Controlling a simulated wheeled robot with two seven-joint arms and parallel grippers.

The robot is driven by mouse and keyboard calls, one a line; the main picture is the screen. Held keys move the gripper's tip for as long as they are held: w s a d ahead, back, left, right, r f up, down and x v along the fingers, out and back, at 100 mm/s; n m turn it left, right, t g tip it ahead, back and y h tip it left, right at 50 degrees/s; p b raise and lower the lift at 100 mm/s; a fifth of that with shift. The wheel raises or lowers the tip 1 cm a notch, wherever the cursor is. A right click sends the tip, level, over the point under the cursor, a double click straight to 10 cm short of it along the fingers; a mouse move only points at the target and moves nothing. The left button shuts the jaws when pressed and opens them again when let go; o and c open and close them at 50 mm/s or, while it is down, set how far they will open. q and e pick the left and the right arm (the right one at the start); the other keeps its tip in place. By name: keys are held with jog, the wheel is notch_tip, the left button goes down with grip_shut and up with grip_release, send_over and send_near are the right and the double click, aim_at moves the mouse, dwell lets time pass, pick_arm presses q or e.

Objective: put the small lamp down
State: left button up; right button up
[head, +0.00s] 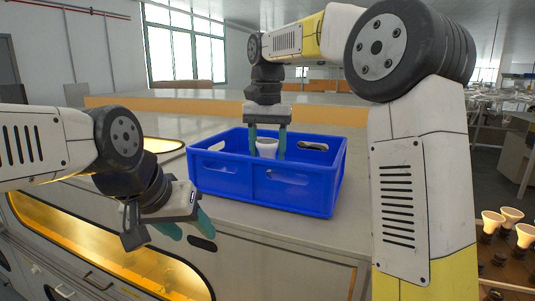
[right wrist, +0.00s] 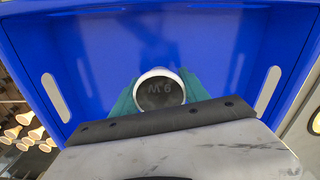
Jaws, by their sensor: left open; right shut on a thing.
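The small lamp (head: 266,148) is white and flared, with its round end toward the right wrist camera. In the right wrist view the lamp (right wrist: 160,92) shows a white rim around a dark face with marks on it. My right gripper (head: 267,139) points down into the blue crate (head: 293,192) and is shut on the lamp, one teal finger on each side. Whether the lamp touches the crate floor is hidden by the front wall. My left gripper (head: 188,229) is open and empty, in front of the crate at the left.
The crate stands on a grey counter (head: 240,214) and has slotted handles. Below the counter's front is a lit yellow window (head: 110,255). Several lamps stand on a brown rack (head: 505,262) at the lower right. Inside the crate, I see no other lamp.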

jog(key=shift+f, duration=0.1)
jog(key=o, duration=1.4)
notch_tip(320, 180, up, 12)
jog(key=shift+r, duration=0.15)
